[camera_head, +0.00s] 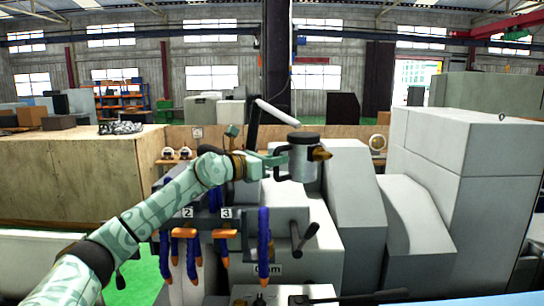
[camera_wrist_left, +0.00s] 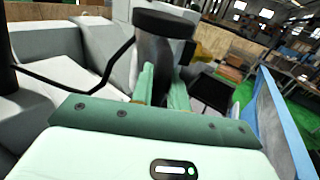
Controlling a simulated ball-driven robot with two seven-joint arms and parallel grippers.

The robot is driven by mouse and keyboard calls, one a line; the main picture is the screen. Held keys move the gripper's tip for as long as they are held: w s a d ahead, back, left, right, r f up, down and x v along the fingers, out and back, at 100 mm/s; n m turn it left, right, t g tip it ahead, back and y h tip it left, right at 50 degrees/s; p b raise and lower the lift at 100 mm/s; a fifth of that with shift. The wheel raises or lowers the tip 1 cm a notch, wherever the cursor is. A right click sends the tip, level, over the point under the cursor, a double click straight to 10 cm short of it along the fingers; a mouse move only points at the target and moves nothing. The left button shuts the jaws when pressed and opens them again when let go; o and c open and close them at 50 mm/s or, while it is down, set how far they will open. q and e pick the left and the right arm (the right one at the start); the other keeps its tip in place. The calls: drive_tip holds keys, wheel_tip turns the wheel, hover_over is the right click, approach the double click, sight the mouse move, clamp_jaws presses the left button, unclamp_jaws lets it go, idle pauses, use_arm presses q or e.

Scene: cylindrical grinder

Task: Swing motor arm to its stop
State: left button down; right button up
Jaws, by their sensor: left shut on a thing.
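The motor arm (camera_head: 304,164) carries a grey motor cylinder with a black cap and a brass-coloured cone pointing right, above the grinder in the middle of the head view. My left gripper (camera_head: 280,159) reaches it from the left and is shut on it. In the left wrist view, the two pale green fingers (camera_wrist_left: 163,88) meet the motor arm (camera_wrist_left: 152,50) just below its wide black cap. The exact part between the fingers is hidden. The motor stands about upright in the head view. My right gripper is in neither view.
Blue and orange hoses (camera_head: 263,245) hang in front of the grinder below my left arm. A dark handle (camera_head: 304,238) sticks out to their right. Grey machine housings (camera_head: 352,215) stand close on the right. A dark column (camera_head: 276,65) rises behind the motor.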

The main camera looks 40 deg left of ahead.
use_arm(q)
drive_tip(key=shift+w+d+r, duration=0.15)
drive_tip(key=shift+w+d, duration=0.05)
drive_tip(key=shift+w, duration=0.15)
drive_tip(key=shift+w+d+p, duration=0.2)
drive_tip(key=shift+w+p, duration=0.2)
drive_tip(key=shift+p, duration=0.15)
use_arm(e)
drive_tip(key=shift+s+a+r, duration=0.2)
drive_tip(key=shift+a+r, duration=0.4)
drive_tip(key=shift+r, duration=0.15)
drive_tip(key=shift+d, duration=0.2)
